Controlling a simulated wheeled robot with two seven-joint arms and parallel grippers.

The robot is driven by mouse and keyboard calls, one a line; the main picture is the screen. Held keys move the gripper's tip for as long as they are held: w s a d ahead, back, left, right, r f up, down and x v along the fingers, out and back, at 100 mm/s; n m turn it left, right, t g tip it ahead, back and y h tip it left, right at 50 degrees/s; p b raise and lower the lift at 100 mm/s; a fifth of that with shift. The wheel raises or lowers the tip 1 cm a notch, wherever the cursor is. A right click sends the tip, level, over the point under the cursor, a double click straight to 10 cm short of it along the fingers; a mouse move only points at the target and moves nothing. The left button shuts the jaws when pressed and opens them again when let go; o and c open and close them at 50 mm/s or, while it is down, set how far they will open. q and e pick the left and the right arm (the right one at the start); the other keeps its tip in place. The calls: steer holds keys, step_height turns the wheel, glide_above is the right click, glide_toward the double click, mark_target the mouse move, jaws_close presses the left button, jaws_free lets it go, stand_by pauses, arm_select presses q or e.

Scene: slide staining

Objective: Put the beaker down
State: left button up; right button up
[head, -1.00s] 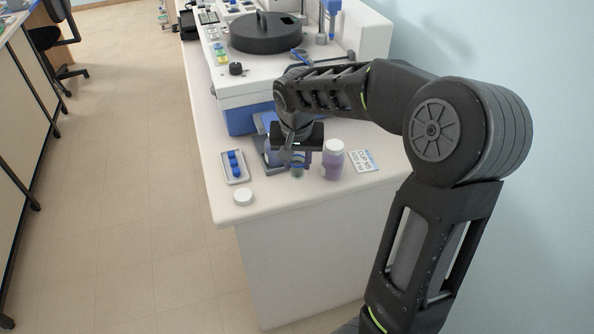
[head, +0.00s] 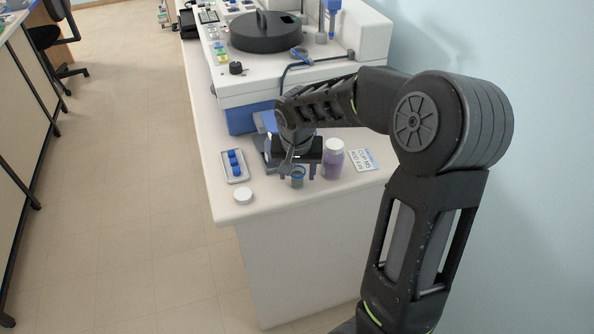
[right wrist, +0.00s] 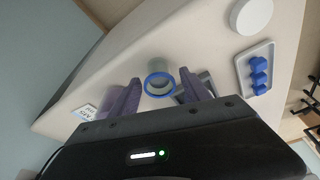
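The beaker (head: 298,180), a small clear vessel with a blue rim, stands upright on the white bench near its front edge. It also shows in the right wrist view (right wrist: 160,82) between the fingertips. My right gripper (head: 299,171) is around the beaker, pointing down. In the right wrist view its two purple fingers (right wrist: 159,80) are spread, with a visible gap on each side of the beaker. My left gripper is not in view.
A purple bottle with a white lid (head: 333,162) stands close right of the gripper, by a printed card (head: 362,160). A tray with blue pieces (head: 235,179) and a white cap (head: 243,196) lie to the left. A large machine (head: 262,88) stands behind.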

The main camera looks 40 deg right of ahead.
steer(key=v, duration=1.2)
steer(key=shift+b, duration=0.4)
stand_by(0.5)
